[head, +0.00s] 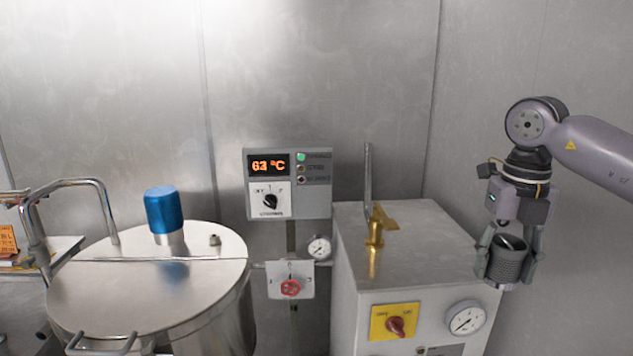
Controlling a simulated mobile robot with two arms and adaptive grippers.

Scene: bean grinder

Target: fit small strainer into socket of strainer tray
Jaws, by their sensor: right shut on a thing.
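My right gripper (509,262) comes in from the right and points down. It is shut on the small strainer (505,265), a dark grey mesh cup with its open top up. The gripper holds the strainer in the air, in front of the right wall, by the right edge of the metal box. The strainer looks roughly upright. I cannot see a strainer tray or its socket in this view. My left gripper is not in view.
A metal box (415,258) with a brass fitting (378,225), a yellow switch plate (393,322) and a gauge (465,318) stands left of the strainer. A lidded steel vessel (110,285) is at left. A control panel (316,200) hangs between them.

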